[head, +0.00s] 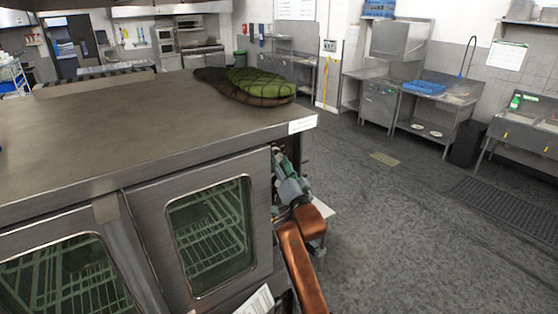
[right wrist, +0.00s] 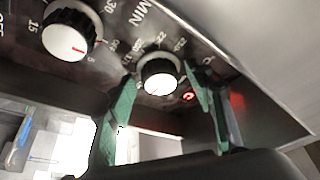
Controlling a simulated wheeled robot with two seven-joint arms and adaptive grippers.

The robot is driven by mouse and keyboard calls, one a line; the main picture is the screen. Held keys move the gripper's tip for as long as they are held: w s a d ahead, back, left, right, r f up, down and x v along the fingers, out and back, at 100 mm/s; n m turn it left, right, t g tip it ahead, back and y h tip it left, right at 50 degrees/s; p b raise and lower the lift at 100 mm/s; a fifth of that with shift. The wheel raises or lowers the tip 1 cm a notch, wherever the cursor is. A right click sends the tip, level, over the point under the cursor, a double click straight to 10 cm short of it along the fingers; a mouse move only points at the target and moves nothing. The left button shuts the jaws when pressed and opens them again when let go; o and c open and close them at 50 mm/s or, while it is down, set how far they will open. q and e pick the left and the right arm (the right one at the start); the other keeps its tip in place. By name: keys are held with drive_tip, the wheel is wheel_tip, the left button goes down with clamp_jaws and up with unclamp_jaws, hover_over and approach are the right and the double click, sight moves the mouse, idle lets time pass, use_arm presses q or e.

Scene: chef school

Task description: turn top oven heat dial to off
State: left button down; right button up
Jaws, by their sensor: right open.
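The oven (head: 140,186) is a steel unit with glass doors, and its control panel on the right side is mostly hidden in the head view. In the right wrist view, a dial with a °C scale (right wrist: 160,75) has a black grip, a pale face and a small red mark. My right gripper (head: 284,172) is beside the oven's right side. In the right wrist view its green fingers (right wrist: 163,74) are open, one on each side of the °C dial. I cannot tell whether they touch it. My left gripper is not in view.
A larger dial with a minutes scale (right wrist: 72,30) sits left of the °C dial. A red light (right wrist: 188,97) glows near the right finger. Green oven mitts (head: 262,82) lie on the oven top. The grey floor (head: 400,220) to the right is mostly clear.

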drive_tip(key=shift+c, duration=0.3)
drive_tip(key=c, duration=1.1)
drive_tip(key=shift+n, duration=0.4)
